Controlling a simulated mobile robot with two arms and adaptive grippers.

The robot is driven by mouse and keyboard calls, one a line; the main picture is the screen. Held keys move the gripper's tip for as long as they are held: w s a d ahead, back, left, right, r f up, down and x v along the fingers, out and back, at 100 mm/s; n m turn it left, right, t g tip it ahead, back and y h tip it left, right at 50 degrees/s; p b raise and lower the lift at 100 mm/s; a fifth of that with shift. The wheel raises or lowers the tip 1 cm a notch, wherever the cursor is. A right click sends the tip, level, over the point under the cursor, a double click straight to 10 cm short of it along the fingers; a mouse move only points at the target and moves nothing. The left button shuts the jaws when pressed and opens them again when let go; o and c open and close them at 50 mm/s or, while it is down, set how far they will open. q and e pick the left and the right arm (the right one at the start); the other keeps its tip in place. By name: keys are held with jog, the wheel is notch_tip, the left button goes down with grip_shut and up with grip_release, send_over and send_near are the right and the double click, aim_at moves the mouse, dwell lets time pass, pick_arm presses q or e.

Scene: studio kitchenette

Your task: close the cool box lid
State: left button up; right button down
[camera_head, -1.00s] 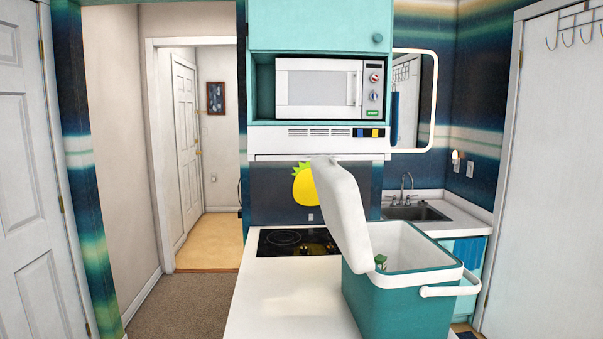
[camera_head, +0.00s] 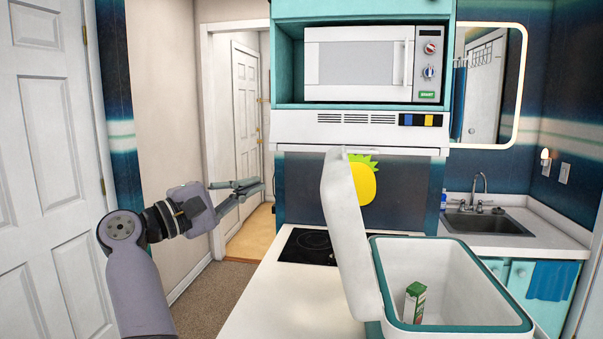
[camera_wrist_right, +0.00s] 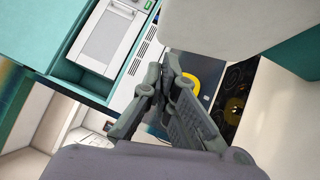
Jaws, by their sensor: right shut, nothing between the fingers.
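The cool box (camera_head: 455,262), white inside with a teal rim, stands on the white counter. Its white lid (camera_head: 350,235) is open, standing nearly upright on the box's left side. A small green and white carton (camera_head: 415,303) stands inside. My right gripper (camera_head: 260,186) is in the air left of the lid, apart from it, with its fingers together and empty. The right wrist view shows the closed fingers (camera_wrist_right: 170,72) with the pale lid (camera_wrist_right: 225,22) beyond them at the top. My left gripper is not in view.
A black cooktop (camera_head: 308,246) lies behind the lid, with a yellow pineapple picture (camera_head: 362,183) behind it. A microwave (camera_head: 370,62) is above. The sink (camera_head: 487,222) is at the back right. The counter (camera_head: 265,300) left of the lid is clear.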

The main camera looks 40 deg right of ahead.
pick_arm(q)
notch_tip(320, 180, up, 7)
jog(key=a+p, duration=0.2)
jog(key=p, duration=0.4)
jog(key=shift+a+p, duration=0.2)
jog(key=shift+p, duration=0.2)
pick_arm(e)
jog(key=s+d+r, duration=0.1)
jog(key=d, duration=0.4)
jog(key=s+d+r, duration=0.1)
jog(key=s+d, duration=0.1)
jog(key=d, duration=0.4)
jog(key=shift+d+r, duration=0.25)
jog(key=shift+r, duration=0.15)
